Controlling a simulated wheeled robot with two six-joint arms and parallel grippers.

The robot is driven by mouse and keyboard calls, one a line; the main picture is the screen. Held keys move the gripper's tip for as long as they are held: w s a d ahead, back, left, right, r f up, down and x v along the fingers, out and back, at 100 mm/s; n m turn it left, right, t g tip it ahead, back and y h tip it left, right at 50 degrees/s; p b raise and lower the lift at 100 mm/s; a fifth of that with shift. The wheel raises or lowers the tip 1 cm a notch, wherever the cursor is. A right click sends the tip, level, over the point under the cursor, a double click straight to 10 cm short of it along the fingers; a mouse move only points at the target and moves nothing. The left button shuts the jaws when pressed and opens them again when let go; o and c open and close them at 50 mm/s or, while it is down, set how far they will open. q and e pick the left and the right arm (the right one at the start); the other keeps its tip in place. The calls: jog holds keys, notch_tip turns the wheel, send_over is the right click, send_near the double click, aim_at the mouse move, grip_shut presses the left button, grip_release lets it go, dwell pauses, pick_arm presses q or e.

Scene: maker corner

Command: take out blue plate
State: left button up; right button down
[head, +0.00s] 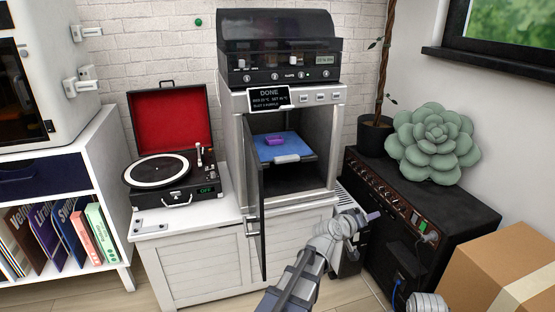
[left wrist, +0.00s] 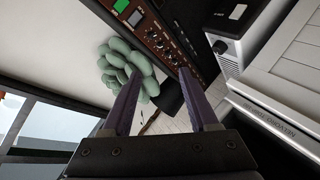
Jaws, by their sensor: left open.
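The blue plate (head: 292,150) lies flat inside the open chamber of the grey printer (head: 240,150), with a pale tab at its front edge. A small purple object (head: 277,141) sits on the plate. The printer's dark door (head: 254,215) stands swung open on the left, and its screen reads DONE. My left gripper (head: 372,217) is below and to the right of the chamber, apart from the plate. In the left wrist view its purple fingers (left wrist: 163,100) are spread with nothing between them.
A record player (head: 172,175) stands left of the printer on a white cabinet (head: 200,262). At right are a black amplifier (head: 430,200) with a green succulent (head: 433,142) on top, and a cardboard box (head: 500,265). The space before the chamber is clear beyond the door.

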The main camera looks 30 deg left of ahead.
pick_arm(q)
jog(key=w+a+r+n+t+y, duration=0.4)
jog(key=w+a+r+n+y, duration=0.15)
jog(key=a, duration=0.35)
jog(key=n+g+y, duration=0.5)
jog(key=n+y, duration=0.6)
jog(key=n, duration=0.4)
send_near(288, 161)
jog(key=x, duration=0.3)
jog(key=shift+x, duration=3.8)
jog(key=shift+s+f, duration=0.1)
grip_shut()
